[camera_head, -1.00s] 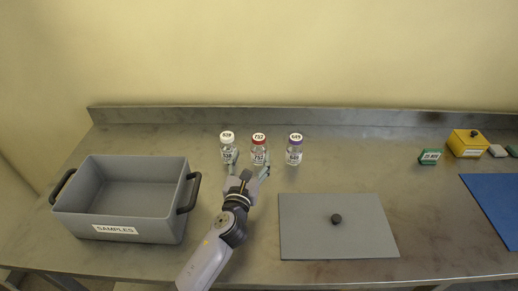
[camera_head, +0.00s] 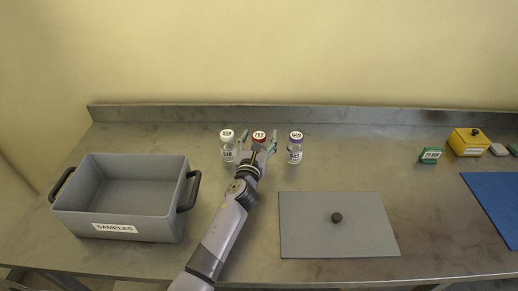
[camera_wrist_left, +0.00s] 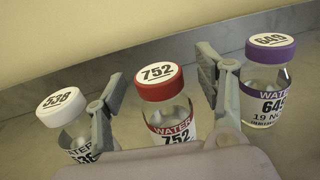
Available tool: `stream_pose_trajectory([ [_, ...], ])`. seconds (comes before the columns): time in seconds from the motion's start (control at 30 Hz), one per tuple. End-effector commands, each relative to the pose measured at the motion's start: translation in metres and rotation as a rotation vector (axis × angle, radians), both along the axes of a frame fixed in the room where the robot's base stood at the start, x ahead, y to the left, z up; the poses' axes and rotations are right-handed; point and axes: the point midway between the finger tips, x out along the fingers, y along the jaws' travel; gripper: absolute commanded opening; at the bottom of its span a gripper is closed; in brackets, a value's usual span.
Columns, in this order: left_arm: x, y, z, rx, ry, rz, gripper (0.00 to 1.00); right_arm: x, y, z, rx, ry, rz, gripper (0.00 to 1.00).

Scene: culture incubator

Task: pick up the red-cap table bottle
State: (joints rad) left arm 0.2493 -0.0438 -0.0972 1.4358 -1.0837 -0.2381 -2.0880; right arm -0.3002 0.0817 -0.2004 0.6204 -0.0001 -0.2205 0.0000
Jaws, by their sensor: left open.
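The red-cap bottle (camera_head: 259,136) stands upright on the table, in the middle of a row of three. Its cap reads 752, and it shows large in the left wrist view (camera_wrist_left: 160,88), with a red-edged WATER label. My left gripper (camera_head: 258,137) is open, with one finger on each side of the red-cap bottle; in the left wrist view the fingers (camera_wrist_left: 162,88) look apart from its glass. In the head view the gripper hides the bottle's lower body. My right gripper is not in view.
A white-cap bottle 538 (camera_head: 227,147) stands close left and a purple-cap bottle 649 (camera_head: 295,149) close right. A grey SAMPLES bin (camera_head: 120,210) is at left, a grey lid with a knob (camera_head: 310,225) at front right. Small boxes and a blue mat lie far right.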

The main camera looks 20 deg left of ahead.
Motion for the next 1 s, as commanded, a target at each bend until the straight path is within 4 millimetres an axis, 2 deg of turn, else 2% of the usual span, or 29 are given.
stream_pose_trajectory([
  [0.07, -0.0002, 0.0000, -0.0001, 0.000, 0.000, 0.000, 0.63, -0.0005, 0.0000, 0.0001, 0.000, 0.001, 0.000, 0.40],
  [0.9, -0.0005, 0.0004, -0.0006, 0.001, 0.001, 0.001, 0.07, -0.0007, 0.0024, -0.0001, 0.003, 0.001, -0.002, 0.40],
  [1.0, -0.0005, 0.0006, -0.0004, 0.002, 0.001, 0.001, 0.06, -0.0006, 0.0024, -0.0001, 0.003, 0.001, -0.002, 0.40],
])
